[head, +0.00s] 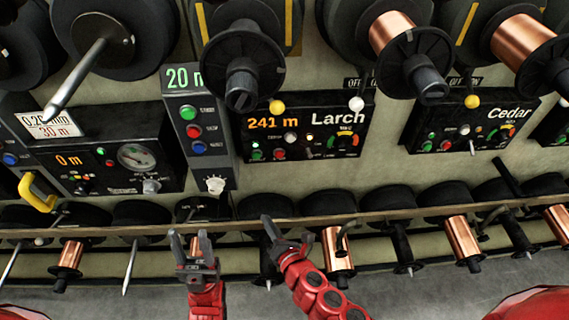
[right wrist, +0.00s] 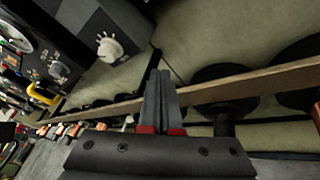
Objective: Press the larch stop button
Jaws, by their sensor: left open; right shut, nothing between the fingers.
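The Larch panel (head: 357,135) is a black box in the middle of the head view, with an orange 241 m readout. A green button (head: 256,154) and a red button (head: 278,154) sit low on its left side; their labels are too small to read. My right gripper (head: 267,222) is shut and empty, below the panel and apart from it, near the wooden rail. In the right wrist view its fingers (right wrist: 160,85) are together. My left gripper (head: 187,240) is open and empty, further left and below the rail.
A grey control post (head: 215,158) with green, red and blue buttons and a white knob (head: 215,185) stands left of the Larch panel. The Cedar panel (head: 485,125) is to the right. Large spools overhang above. A wooden rail (head: 380,213) with smaller spools crosses below.

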